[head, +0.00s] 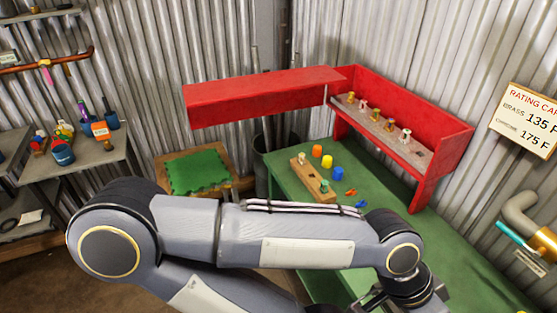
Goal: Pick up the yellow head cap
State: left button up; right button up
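The yellow cap (327,161) sits on the green bench (440,235), between an orange cap (317,150) and a blue cap (338,173). It stands just right of a wooden block (313,180) holding small fittings. My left arm crosses the lower picture from the left. Its wrist is low, in front of the caps and apart from them. My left gripper (372,298) shows only in part at the bottom edge. Its fingertips are not clearly seen. My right gripper is not in view.
A red shelf unit (445,138) behind the bench carries several brass and pale fittings on a ledge. Small orange and blue pieces (351,191) lie near the block. A green mat (198,170) lies on a crate at left. The bench's right part is clear.

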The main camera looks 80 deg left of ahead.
aim_at(327, 160)
jog(key=u, duration=2.45)
jog(key=z, duration=3.3)
jog(key=k+j+u, duration=0.3)
jog(key=j, duration=0.25)
jog(key=k+j+u, duration=0.15)
jog(key=k+j, duration=0.15)
jog(key=k+j+u, duration=0.1)
jog(key=j, duration=0.25)
jog(key=k+j+u, duration=0.15)
jog(key=j, duration=0.2)
jog(key=k+j+u, duration=0.15)
jog(key=j, duration=0.25)
jog(key=k+j+u, duration=0.15)
jog(key=j, duration=0.2)
jog(key=i+j, duration=0.4)
